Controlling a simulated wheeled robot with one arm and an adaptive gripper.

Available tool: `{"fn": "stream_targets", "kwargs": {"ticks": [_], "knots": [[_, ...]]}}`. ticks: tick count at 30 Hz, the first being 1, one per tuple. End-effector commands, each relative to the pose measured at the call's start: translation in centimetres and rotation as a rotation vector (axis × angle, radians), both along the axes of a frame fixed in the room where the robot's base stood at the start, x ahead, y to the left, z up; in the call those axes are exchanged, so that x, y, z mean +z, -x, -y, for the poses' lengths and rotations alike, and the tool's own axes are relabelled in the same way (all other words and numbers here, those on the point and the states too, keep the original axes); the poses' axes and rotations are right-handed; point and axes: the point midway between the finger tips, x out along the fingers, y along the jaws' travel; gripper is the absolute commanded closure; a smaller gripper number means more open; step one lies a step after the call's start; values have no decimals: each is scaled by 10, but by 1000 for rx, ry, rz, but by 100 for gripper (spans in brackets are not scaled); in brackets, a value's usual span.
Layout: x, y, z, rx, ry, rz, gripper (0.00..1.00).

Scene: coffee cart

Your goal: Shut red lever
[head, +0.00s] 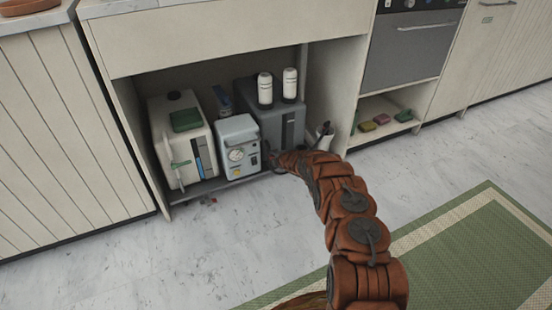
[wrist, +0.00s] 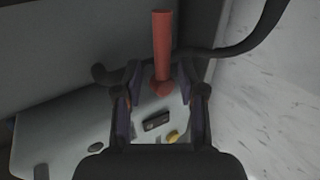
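The red lever (wrist: 161,45) shows in the wrist view as a straight red bar running from the top down to a wider red end. That end appears between the two dark fingers of my gripper (wrist: 163,100). The fingers are apart, with a visible gap on both sides of the lever; I cannot tell how deep it sits between them. In the head view my gripper (head: 274,161) is at the right front of the small pale grey machine (head: 229,132). I cannot make out the lever there; my gripper may hide it.
A dark grey box (head: 268,120) with two white bottles (head: 265,88) stands behind my gripper. The cabinet's right wall (head: 333,85) is close by. A dark hose (wrist: 235,50) curves past the lever.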

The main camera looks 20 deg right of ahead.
Motion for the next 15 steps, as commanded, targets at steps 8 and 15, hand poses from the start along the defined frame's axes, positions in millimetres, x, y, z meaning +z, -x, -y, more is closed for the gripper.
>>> {"fn": "stream_targets", "kwargs": {"ticks": [8, 15], "knots": [[0, 2, 8, -12, 0, -2, 60], [6, 11, 10, -12, -3, -5, 60]]}}
